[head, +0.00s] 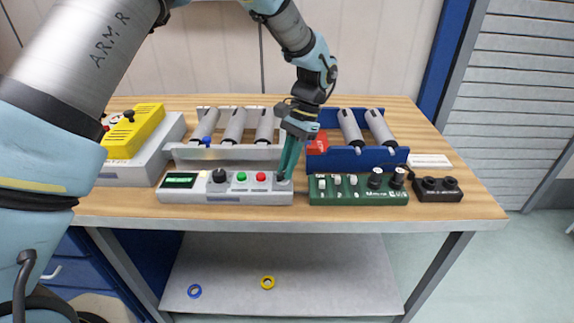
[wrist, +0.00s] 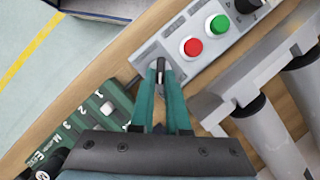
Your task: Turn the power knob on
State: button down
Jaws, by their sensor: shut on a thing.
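A grey control box (head: 207,196) stands near the front edge of the table. It has a dark display with green text, a round black knob (head: 218,176), a green button (head: 241,177) and a red button (head: 261,177). My gripper (head: 281,178) points down at the right end of this box. In the wrist view my gripper (wrist: 160,73) has its teal fingers shut on a small dark knob (wrist: 160,66), taken as the power knob, beside the red button (wrist: 193,46). The fingers hide part of it. No label is readable there.
A green panel (head: 357,196) with switches and knobs stands just right of the grey box. A small black box (head: 437,193) is further right. Grey rollers in a metal rack (head: 225,153) and a blue rack (head: 347,158) stand behind. A yellow unit (head: 135,138) is at left.

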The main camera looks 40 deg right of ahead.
jog(key=shift+d, duration=0.1)
jog(key=c, duration=0.9)
grip_release()
jog(key=b+v, duration=0.2)
jog(key=v, duration=0.9)
jog(key=shift+b, duration=0.4)
